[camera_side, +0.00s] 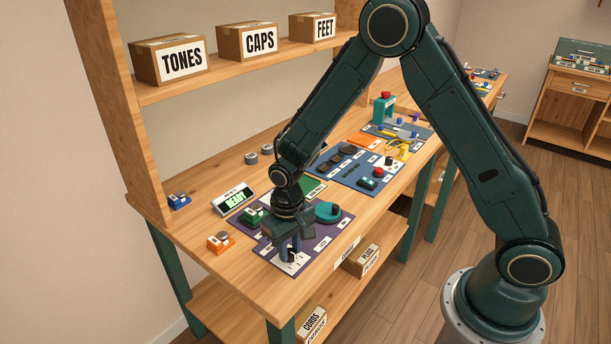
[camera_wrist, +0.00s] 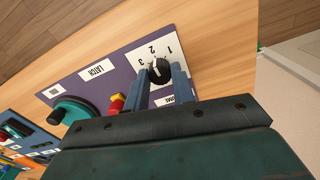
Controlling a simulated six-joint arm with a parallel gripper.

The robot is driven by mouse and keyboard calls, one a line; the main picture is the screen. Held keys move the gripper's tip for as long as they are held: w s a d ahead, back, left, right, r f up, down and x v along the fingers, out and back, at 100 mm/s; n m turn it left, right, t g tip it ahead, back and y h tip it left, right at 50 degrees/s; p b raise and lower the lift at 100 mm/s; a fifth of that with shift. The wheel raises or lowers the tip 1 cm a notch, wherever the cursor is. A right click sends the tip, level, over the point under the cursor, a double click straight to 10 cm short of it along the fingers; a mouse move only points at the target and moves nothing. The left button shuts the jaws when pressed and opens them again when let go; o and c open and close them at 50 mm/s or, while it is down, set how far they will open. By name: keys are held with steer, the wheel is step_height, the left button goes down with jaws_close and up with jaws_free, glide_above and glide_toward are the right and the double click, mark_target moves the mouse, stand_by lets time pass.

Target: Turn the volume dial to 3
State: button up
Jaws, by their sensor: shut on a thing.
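The volume dial (camera_wrist: 159,72) is a black knob on a white plate marked 1, 2 and 3, at the edge of a purple panel. Its white mark appears to point near the 2, but it is small and hard to read exactly. My gripper (camera_wrist: 160,80) is shut on the dial, with one blue finger on each side of it. In the side view my gripper (camera_side: 290,248) points down over the panel's near corner, and its fingers largely hide the dial (camera_side: 291,257). Part of the label beside the dial is hidden by a finger.
The purple panel (camera_side: 322,229) also bears a teal round part (camera_side: 328,212) and a green part (camera_side: 254,215). A small red and yellow part (camera_wrist: 117,103) sits close beside my left finger. A display (camera_side: 235,199) reads READY. Bare wood lies along the front edge.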

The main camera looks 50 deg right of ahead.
steer(key=n, duration=0.4)
steer(key=shift+n, duration=0.4)
steer(key=n, duration=0.4)
steer(key=shift+n, duration=0.3)
steer(key=o, duration=1)
steer(key=shift+r, duration=0.2)
